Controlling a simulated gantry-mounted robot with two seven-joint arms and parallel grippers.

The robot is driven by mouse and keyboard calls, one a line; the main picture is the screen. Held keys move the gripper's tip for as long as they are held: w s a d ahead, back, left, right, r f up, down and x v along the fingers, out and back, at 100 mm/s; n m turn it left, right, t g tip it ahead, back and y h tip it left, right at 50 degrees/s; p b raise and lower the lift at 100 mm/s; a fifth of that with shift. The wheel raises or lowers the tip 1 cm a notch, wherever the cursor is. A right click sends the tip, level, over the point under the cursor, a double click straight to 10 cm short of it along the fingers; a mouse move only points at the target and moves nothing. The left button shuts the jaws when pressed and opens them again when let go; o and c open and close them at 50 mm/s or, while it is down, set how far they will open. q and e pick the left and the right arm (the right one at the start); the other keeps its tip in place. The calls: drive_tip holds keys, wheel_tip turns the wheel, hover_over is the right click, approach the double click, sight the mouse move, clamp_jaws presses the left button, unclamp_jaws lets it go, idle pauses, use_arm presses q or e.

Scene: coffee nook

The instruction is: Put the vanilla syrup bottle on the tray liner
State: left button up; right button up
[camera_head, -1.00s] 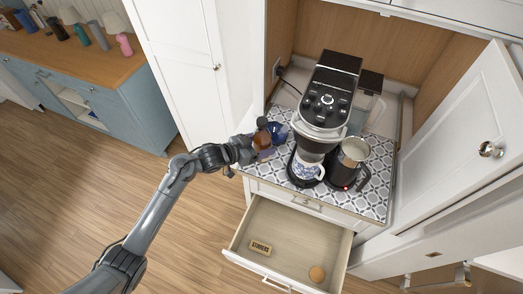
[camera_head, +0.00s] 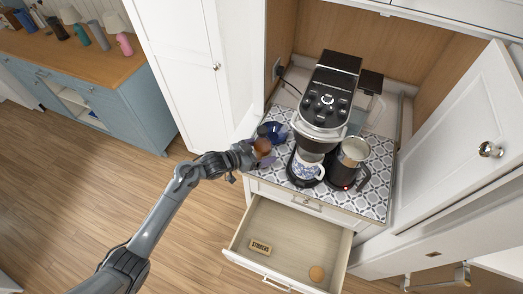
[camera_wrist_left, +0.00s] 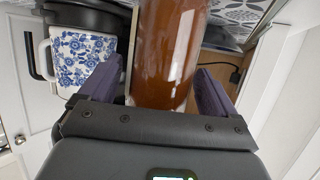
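The amber syrup bottle (camera_head: 262,146) is between the fingers of my left gripper (camera_head: 262,156), at the left front edge of the counter. In the left wrist view the bottle (camera_wrist_left: 165,55) fills the space between the two purple fingers (camera_wrist_left: 160,95), which look closed on its sides. Its label and base are hidden. A patterned grey-and-white liner (camera_head: 376,201) covers the counter under the coffee maker; the left wrist view shows part of it (camera_wrist_left: 236,12). I cannot tell whether the bottle touches it. My right gripper is not in view.
A dark blue bowl (camera_head: 273,131) stands just behind the bottle. The coffee maker (camera_head: 327,100) holds a blue-and-white mug (camera_head: 307,170); a dark kettle (camera_head: 348,165) stands to its right. Below, an open drawer (camera_head: 240,240) holds a STIRRERS block (camera_head: 260,247) and a round wooden piece (camera_head: 317,273).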

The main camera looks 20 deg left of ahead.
use_arm(q)
drive_tip(key=shift+o, duration=0.3)
drive_tip(key=shift+r, duration=0.1)
drive_tip(key=shift+s+a+r, duration=0.1)
drive_tip(key=v, duration=1.1)
drive_tip(key=s+d+f+n+g+y, duration=0.1)
drive_tip(key=s+g+y, duration=0.3)
drive_tip(key=s, duration=0.9)
drive_tip(key=s+d+f+n+g+y, duration=0.2)
drive_tip(key=s+f+n+g+y, duration=0.1)
drive_tip(key=s, duration=1.1)
drive_tip(key=shift+f+n+g+y, duration=0.15)
drive_tip(key=shift+n+g+y, duration=0.25)
drive_tip(key=shift+n, duration=0.1)
